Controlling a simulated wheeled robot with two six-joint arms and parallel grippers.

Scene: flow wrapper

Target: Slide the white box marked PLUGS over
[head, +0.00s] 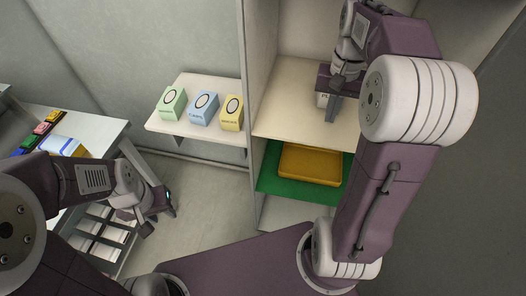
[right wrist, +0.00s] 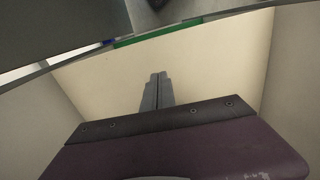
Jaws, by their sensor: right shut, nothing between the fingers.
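A small white box marked PLUGS (head: 321,100) stands on the cream shelf of the cabinet in the head view. The box is not visible in that view. My left gripper (head: 148,230) hangs empty beside the table at left; its finger gap is unclear.
The cabinet shelf (head: 285,122) has bare room left of the box, with a side wall (head: 257,60) beyond. Below lies a yellow tray (head: 310,165) on a green mat (head: 270,183). A wall shelf (head: 170,128) holds green, blue and yellow boxes. A table (head: 95,133) stands left.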

